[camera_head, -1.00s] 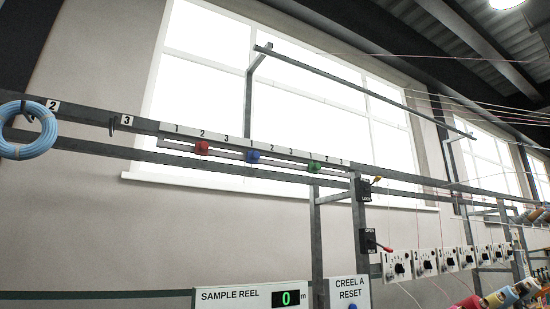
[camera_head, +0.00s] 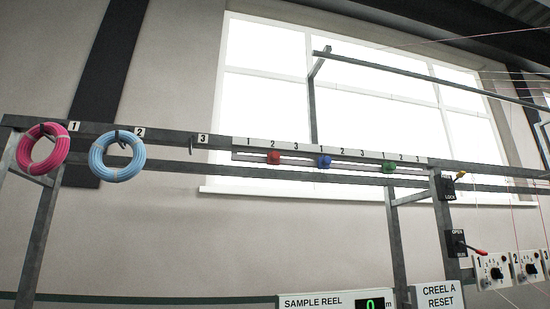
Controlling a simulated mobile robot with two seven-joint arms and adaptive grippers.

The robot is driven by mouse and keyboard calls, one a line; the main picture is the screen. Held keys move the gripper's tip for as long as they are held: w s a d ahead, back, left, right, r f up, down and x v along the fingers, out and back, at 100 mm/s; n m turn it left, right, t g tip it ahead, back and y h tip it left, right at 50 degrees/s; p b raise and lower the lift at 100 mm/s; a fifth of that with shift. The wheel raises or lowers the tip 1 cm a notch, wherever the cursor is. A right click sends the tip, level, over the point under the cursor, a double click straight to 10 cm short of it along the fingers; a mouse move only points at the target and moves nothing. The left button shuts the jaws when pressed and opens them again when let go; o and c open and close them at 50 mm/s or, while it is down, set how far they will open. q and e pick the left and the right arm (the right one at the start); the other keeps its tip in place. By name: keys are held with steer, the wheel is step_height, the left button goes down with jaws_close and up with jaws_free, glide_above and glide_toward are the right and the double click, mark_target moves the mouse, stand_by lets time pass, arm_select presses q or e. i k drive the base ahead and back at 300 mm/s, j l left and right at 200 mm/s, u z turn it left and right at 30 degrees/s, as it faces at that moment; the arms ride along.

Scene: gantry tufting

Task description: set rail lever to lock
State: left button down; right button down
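A small black lever box (camera_head: 447,188) with a yellow-tipped lever (camera_head: 460,175) is on the upright post at the right of the rail. Its lower label appears to read LOCK, and the lever points up and to the right, away from that label. Its upper label is hidden or too small to read. Below it is a second black box (camera_head: 456,243) marked OPEN at the top, with a red-handled lever (camera_head: 474,249) pointing right and slightly down. Neither of my grippers is in view.
A rail (camera_head: 330,150) carries red (camera_head: 273,158), blue (camera_head: 324,161) and green (camera_head: 389,166) sliders under repeated numbers 1 to 3. Pink (camera_head: 43,147) and blue (camera_head: 117,156) coils hang on hooks 1 and 2; hook 3 (camera_head: 195,149) is empty. Dial boxes (camera_head: 493,270) stand at lower right.

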mark_target(461, 174)
steer(key=i+l, duration=0.25)
steer(key=l, duration=0.15)
steer(key=i+l+z, duration=0.15)
steer(key=l, duration=0.3)
steer(key=i+l, duration=0.35)
steer(key=z, duration=0.05)
